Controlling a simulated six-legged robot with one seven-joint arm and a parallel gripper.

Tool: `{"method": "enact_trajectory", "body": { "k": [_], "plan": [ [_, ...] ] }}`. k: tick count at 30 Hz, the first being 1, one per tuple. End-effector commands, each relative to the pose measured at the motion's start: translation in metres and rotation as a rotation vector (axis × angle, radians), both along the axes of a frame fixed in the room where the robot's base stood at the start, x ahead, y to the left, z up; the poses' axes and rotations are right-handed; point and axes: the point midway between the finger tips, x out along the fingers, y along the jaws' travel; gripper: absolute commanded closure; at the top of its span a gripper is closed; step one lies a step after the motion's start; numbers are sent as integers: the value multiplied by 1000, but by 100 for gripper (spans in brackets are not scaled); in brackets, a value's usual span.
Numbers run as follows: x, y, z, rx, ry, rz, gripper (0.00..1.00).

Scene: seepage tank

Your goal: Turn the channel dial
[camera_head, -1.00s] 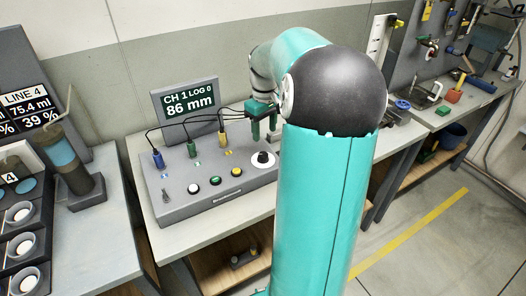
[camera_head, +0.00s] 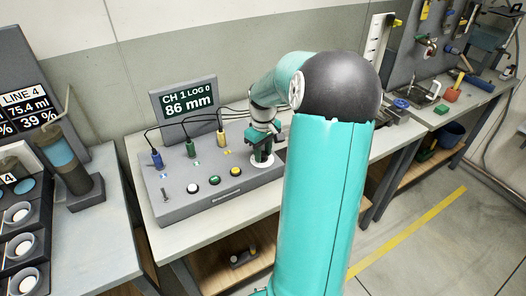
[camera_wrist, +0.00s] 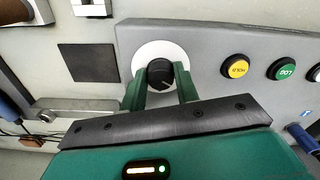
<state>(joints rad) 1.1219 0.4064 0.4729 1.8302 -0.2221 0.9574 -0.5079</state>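The channel dial (camera_wrist: 159,73) is a black knob on a white round plate, at the right end of the grey control box (camera_head: 205,205). In the wrist view my gripper (camera_wrist: 160,85) has its two green fingers on either side of the knob. A gap seems to show between knob and fingers, so the gripper looks open. In the head view my gripper (camera_head: 262,158) points down over the dial's white plate (camera_head: 262,168) and hides the knob. The display (camera_head: 186,100) behind the box reads "CH 1 LOG 0" and "86 mm".
White, green and yellow buttons (camera_head: 214,180) sit left of the dial, with a small toggle (camera_head: 165,195) at the far left. Blue, green and yellow plugs (camera_head: 190,149) with black cables stand along the box's back. A dark tube on a stand (camera_head: 75,170) is further left.

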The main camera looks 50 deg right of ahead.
Motion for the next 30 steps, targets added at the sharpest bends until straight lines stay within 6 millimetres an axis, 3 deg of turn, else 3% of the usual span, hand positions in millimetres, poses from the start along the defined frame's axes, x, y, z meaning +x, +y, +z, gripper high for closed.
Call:
{"method": "enact_trajectory", "body": {
  "k": [1,3,17,30],
  "plan": [
    [0,0,0,0,0,0,80],
    [0,0,0,0,0,0,93],
    [1,1,1,-1,-1,-80,93],
    [1,2,1,-2,-1,-430,93]
  ]
}}
